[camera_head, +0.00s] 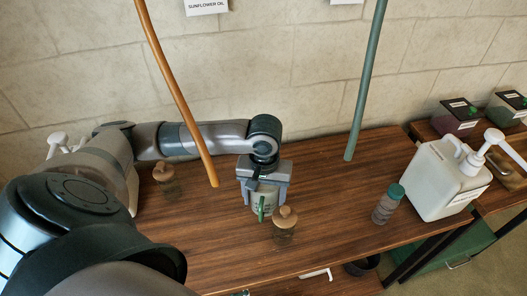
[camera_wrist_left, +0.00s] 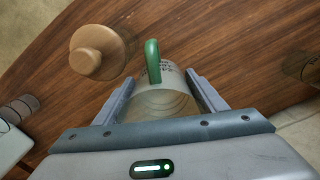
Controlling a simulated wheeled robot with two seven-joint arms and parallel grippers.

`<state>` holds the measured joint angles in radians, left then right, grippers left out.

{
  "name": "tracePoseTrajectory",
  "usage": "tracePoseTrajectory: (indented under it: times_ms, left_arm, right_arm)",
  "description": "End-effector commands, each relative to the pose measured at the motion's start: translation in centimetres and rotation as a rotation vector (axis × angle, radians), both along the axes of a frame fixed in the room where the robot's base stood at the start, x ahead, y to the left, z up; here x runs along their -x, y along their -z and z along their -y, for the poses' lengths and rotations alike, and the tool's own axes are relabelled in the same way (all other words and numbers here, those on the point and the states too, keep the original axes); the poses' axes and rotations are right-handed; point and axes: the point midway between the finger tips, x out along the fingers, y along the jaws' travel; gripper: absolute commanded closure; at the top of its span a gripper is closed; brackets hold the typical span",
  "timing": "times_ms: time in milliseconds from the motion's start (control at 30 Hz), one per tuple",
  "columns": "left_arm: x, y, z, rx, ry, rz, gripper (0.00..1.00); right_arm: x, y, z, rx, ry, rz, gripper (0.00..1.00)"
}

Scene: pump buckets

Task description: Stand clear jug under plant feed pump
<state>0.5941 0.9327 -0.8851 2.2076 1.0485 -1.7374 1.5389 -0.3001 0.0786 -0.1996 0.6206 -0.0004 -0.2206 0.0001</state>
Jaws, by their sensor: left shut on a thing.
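A clear jug (camera_head: 268,203) with a green handle (camera_wrist_left: 152,60) and printed marks sits between the fingers of my left gripper (camera_head: 263,192). The gripper is shut on its sides. In the left wrist view the open mouth of the jug (camera_wrist_left: 165,103) faces the camera. I cannot tell whether its base touches the table. A white pump container (camera_head: 448,178) stands at the right end of the table, its spout pointing right. Another white pump (camera_head: 57,143) at the far left is mostly hidden behind my left arm. I cannot read either label. My right gripper is out of view.
A cork-topped jar (camera_head: 285,224) stands just right of and nearer than the jug; another jar (camera_head: 165,180) is to the left. A green-capped bottle (camera_head: 388,204) stands before the right container. An orange hose (camera_head: 178,95) and a green hose (camera_head: 366,80) hang overhead.

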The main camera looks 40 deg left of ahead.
Motion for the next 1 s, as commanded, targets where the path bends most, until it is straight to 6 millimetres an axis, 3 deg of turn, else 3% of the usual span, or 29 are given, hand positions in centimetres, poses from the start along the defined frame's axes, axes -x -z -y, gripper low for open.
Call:
tracePoseTrajectory:
  times_ms: [233, 567, 967, 1000]
  left_arm:
    - [0.0, 0.3, 0.0, 0.0, 0.0, -0.001, 0.59]
    - [0.1, 3.6, 0.0, -0.002, 0.0, -0.001, 0.59]
    - [0.0, 3.9, 0.0, 0.0, 0.001, 0.0, 0.59]
    - [0.0, 3.9, 0.0, 0.0, 0.001, 0.0, 0.28]
  right_arm:
    - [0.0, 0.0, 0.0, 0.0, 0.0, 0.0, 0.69]
    - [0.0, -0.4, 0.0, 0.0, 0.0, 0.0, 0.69]
    - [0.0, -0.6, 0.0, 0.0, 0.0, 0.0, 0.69]
    - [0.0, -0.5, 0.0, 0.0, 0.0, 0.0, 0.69]
